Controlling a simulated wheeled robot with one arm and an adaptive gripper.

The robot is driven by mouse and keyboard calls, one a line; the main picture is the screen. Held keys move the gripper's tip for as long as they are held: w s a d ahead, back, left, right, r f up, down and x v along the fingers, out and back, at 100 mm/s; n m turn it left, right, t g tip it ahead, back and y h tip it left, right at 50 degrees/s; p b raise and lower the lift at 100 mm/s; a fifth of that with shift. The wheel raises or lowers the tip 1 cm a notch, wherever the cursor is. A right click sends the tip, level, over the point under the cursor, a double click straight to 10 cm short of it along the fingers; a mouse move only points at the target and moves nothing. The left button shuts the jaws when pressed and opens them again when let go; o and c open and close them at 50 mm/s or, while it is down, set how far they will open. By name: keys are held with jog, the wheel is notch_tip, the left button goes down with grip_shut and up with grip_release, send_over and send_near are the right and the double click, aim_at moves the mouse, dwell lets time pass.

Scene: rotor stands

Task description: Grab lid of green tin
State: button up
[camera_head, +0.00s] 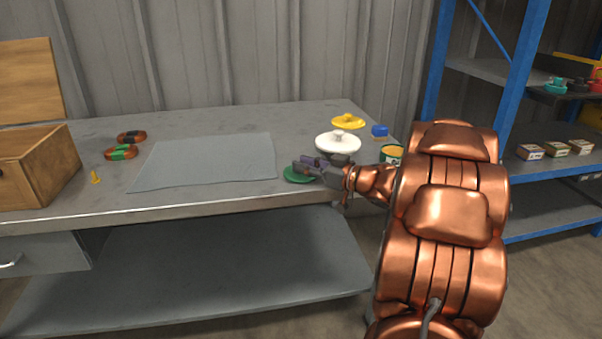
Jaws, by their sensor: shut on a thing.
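A round green lid (298,175) lies at or just above the workbench top, near its front right edge. My gripper (303,165) is over the lid, its dark fingers shut on it from above. The fingers hide the lid's middle and any knob. I cannot tell whether the lid touches the bench. A green tin (391,154) with a yellow-orange top surface stands at the bench's right end, partly hidden behind my copper arm.
Behind my gripper are a white lid (338,143), a yellow lid (348,121) and a blue block (379,130). A grey mat (205,162) lies mid-bench. A blue shelf rack (520,100) stands right.

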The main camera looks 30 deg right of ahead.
grip_shut()
